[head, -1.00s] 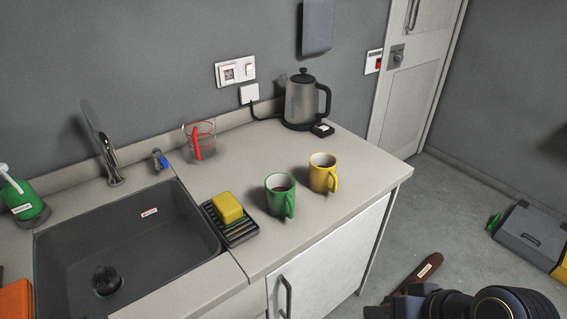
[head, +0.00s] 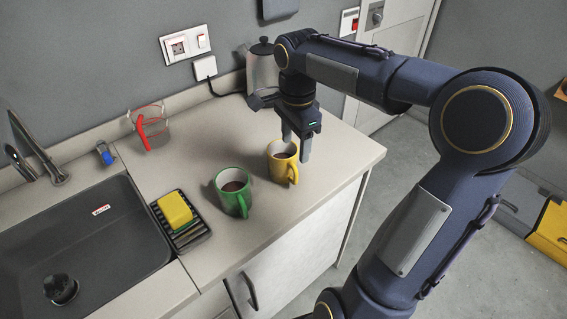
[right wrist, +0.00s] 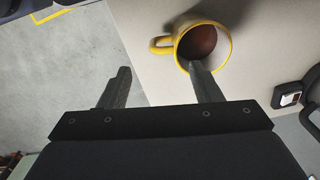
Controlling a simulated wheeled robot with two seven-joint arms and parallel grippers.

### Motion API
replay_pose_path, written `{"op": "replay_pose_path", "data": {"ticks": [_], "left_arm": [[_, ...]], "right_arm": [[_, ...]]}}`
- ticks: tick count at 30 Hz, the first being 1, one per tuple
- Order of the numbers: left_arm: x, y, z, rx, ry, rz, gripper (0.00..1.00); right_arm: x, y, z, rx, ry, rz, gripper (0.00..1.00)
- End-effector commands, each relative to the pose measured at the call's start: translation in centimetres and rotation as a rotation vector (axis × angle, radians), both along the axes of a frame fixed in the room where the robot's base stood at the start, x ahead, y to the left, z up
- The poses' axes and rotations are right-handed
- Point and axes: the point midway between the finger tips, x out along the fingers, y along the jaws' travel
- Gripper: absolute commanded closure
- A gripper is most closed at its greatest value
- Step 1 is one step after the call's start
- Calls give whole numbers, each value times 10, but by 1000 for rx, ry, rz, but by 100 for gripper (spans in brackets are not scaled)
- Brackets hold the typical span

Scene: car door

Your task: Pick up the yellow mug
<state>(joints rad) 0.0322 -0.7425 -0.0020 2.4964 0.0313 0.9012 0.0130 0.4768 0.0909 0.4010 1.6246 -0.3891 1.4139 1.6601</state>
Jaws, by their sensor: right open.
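The yellow mug (head: 281,163) stands upright on the counter, with dark liquid inside and its handle to the right. My right gripper (head: 296,150) is open and empty, its fingers pointing down just above and behind the mug's rim. In the right wrist view the yellow mug (right wrist: 199,45) lies beyond the fingertips. One finger of the right gripper (right wrist: 162,80) overlaps the mug's rim in that view, and the other is off to the left over the floor. Whether a finger touches the mug I cannot tell. My left gripper is not in view.
A green mug (head: 233,192) stands close to the left of the yellow one. A kettle (head: 262,72) is behind, partly hidden by my right arm. A sponge (head: 174,209) on a rack, a measuring cup (head: 151,128) and a sink (head: 85,235) are left. The counter's edge is right.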

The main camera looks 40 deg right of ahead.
Motion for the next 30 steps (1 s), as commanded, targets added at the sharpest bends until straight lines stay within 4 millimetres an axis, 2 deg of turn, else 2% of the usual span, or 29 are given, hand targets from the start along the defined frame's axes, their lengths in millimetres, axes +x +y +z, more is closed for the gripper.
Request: {"op": "replay_pose_path", "data": {"ticks": [9, 16, 24, 30], "left_arm": [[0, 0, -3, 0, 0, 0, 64], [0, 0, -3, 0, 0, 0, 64], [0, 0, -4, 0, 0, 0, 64], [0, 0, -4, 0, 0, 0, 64]], "right_arm": [[1, -2, -48, 0, 8, -20, 42], [1, -1, -66, 0, 6, -17, 42], [1, -1, -108, 1, 6, -18, 42], [1, -1, -119, 0, 3, -17, 42]]}}
